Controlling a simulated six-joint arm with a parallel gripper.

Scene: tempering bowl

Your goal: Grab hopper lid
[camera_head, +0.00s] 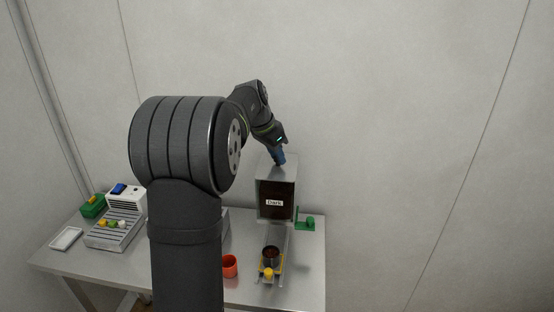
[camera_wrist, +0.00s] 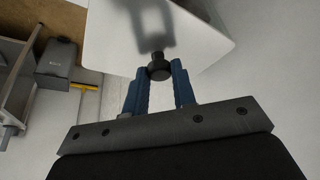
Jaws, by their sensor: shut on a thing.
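The hopper (camera_head: 277,200) is a grey box with a dark front labelled "Dark", standing toward the right of the table. Its lid (camera_wrist: 205,45) fills the top middle of the wrist view as a pale plate with a dark round knob (camera_wrist: 159,68). My gripper (camera_head: 280,161) is at the top of the hopper in the head view. In the wrist view its blue fingers (camera_wrist: 160,85) are shut on the knob, one on each side. I cannot tell whether the lid rests on the hopper or is raised.
A dark bowl (camera_head: 271,257) sits on a yellow-edged stand below the hopper. A green part (camera_head: 308,222) is at the hopper's right. A ribbed tray (camera_head: 113,233), a white box and a white dish (camera_head: 66,239) are at the left.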

